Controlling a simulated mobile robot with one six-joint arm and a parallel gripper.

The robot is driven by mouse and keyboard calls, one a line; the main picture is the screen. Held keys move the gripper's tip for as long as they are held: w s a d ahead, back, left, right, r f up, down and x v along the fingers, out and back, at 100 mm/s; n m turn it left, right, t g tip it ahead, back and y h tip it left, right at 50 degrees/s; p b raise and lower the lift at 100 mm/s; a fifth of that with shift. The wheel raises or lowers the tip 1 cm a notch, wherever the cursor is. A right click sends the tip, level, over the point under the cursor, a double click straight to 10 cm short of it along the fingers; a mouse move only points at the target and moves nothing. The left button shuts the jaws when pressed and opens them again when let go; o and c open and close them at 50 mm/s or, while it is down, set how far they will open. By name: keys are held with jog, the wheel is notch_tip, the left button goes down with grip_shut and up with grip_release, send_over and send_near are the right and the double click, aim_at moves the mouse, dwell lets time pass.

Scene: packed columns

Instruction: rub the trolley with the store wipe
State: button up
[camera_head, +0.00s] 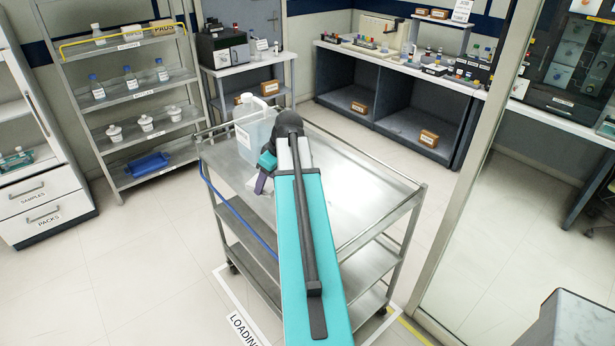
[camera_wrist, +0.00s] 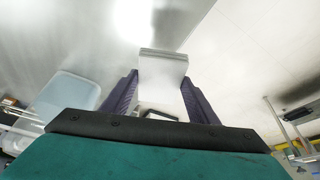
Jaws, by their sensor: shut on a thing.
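The trolley (camera_head: 355,200) is a steel cart with several shelves and a blue rail along its left side. Its bare, shiny top also fills the upper left of the wrist view (camera_wrist: 75,35). My gripper (camera_head: 262,184) is low over the left part of the trolley top. In the wrist view, its purple fingers (camera_wrist: 161,88) are shut on the white store wipe (camera_wrist: 163,68). In the head view, the wipe (camera_head: 251,184) shows only as a pale patch beside the fingers. I cannot tell whether it touches the top. My arm hides part of the trolley.
A translucent jug (camera_head: 254,128) stands on the trolley's far left corner, close to my gripper; the wrist view shows a pale blue container (camera_wrist: 72,92). A shelf rack (camera_head: 133,97) stands left, a bench (camera_head: 395,62) behind, and a glass partition post (camera_head: 470,160) right. The trolley top's right side is clear.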

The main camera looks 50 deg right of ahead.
jog(key=s+d+p, duration=0.1)
jog(key=s+d, duration=0.8)
jog(key=shift+s+d+f+p, duration=0.25)
jog(key=shift+f+p, duration=0.05)
jog(key=shift+f, duration=0.15)
